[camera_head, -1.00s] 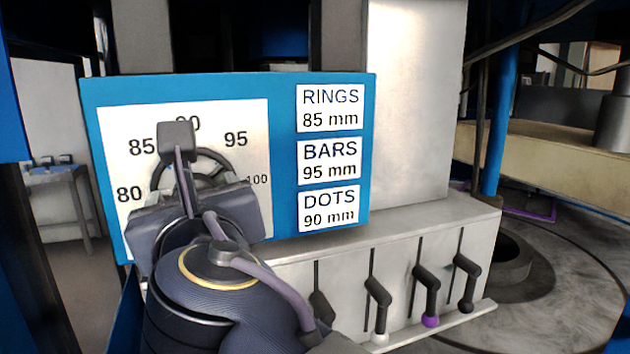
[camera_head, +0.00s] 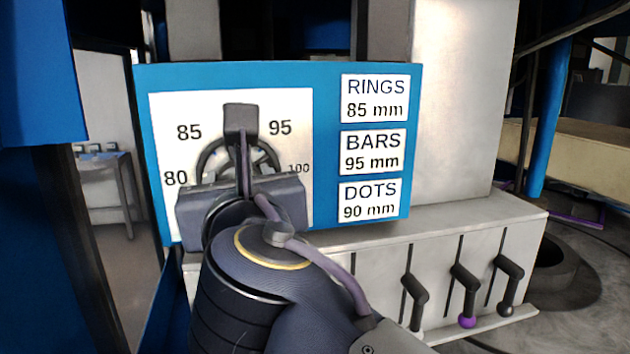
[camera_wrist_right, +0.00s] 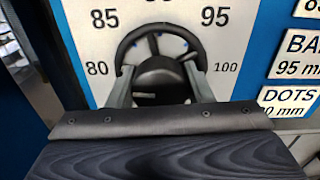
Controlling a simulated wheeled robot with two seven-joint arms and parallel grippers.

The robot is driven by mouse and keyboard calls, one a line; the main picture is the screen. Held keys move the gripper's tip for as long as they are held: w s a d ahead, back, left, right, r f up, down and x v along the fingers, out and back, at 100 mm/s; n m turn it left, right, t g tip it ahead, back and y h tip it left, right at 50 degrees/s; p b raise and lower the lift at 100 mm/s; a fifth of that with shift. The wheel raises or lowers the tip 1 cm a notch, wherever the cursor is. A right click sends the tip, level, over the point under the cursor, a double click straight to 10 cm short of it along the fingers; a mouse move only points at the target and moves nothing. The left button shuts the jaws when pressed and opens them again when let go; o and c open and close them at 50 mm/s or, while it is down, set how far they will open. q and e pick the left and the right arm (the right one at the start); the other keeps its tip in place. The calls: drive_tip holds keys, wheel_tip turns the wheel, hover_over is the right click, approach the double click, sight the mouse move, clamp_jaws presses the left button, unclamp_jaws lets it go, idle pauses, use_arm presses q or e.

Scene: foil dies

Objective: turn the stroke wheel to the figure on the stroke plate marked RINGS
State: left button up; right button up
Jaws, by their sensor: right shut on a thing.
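The stroke wheel (camera_wrist_right: 158,30) is dark, with spokes and a round black hub, in front of a white dial. My right gripper (camera_wrist_right: 158,78) is shut on the wheel, one finger at each side of the hub. In the head view the gripper (camera_head: 240,165) covers most of the wheel (camera_head: 204,160) and the figure at the top of the dial. The dial figures 80, 85, 95 and 100 show. A pale mark lies on the hub's left side; I cannot tell which figure it indicates. The stroke plate marked RINGS (camera_head: 375,98) reads 85 mm.
Below RINGS are the BARS plate (camera_head: 372,152), 95 mm, and the DOTS plate (camera_head: 369,200), 90 mm. All sit on a blue panel (camera_head: 325,210). Several black levers, one with a purple knob (camera_head: 467,321), stand on the grey housing to the lower right.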

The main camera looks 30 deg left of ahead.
drive_tip(key=m+b, duration=0.2)
drive_tip(key=m, duration=0.2)
drive_tip(key=shift+f+m, duration=0.15)
drive_tip(key=shift+m, duration=0.25)
drive_tip(key=shift+m+b, duration=0.8)
drive_tip(key=shift+m, duration=0.7)
drive_tip(key=o, duration=1)
drive_tip(key=b+v, duration=0.2)
drive_tip(key=v, duration=0.6)
drive_tip(key=shift+b, duration=0.3)
drive_tip(key=shift+w, duration=0.1)
